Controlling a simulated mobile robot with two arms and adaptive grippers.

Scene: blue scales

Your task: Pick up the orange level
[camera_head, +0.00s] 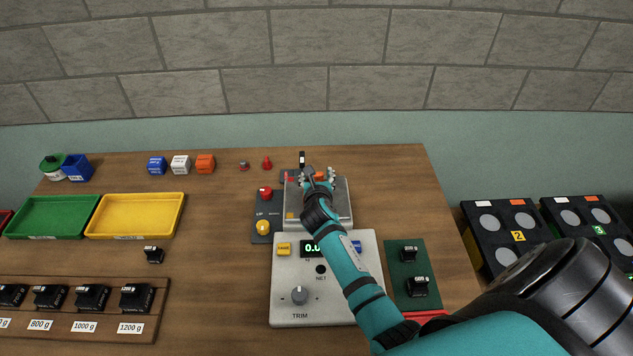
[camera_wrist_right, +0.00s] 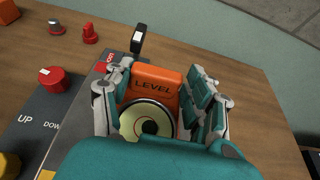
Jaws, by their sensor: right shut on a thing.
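The orange level (camera_wrist_right: 157,80) is a small block with the word LEVEL and a round pale dial with a dark centre. In the right wrist view it sits between the fingers of my right gripper (camera_wrist_right: 160,105), which is shut on it. In the head view my right gripper (camera_head: 318,178) is over the metal plate of the scale (camera_head: 338,208), and only a bit of orange shows there. I cannot tell whether the level touches the plate. My left gripper is not in view.
A control strip with a red knob (camera_head: 265,192) and a yellow knob (camera_head: 263,227) lies left of the plate. A yellow tray (camera_head: 135,231) and a green tray (camera_head: 50,234) stand further left. Blue, white and orange cubes (camera_head: 205,164) stand behind. Bare wood lies right of the plate.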

